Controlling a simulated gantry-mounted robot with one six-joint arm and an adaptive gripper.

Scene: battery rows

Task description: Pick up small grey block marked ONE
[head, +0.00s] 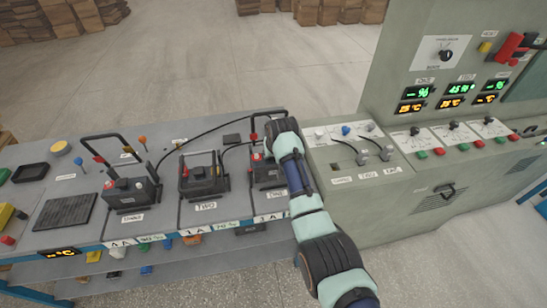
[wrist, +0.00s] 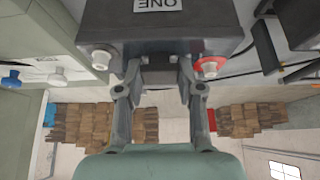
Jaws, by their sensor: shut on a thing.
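The dark grey block marked ONE (head: 264,177) stands on the right end of the bench, partly hidden behind my arm in the head view. In the wrist view the block (wrist: 212,22) fills the top, with its ONE label upside down. A pale terminal and a red-ringed terminal stand on either side of my gripper. My gripper (wrist: 162,70) is shut on the block between these terminals; the exact contact is partly hidden. I cannot tell whether the block is clear of the bench.
The block marked TWO (head: 203,178) and another dark block (head: 131,192) stand to the left, with upright handles and leads. A grey control cabinet (head: 350,205) with switches and displays stands close on the right. Black cables run behind the blocks.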

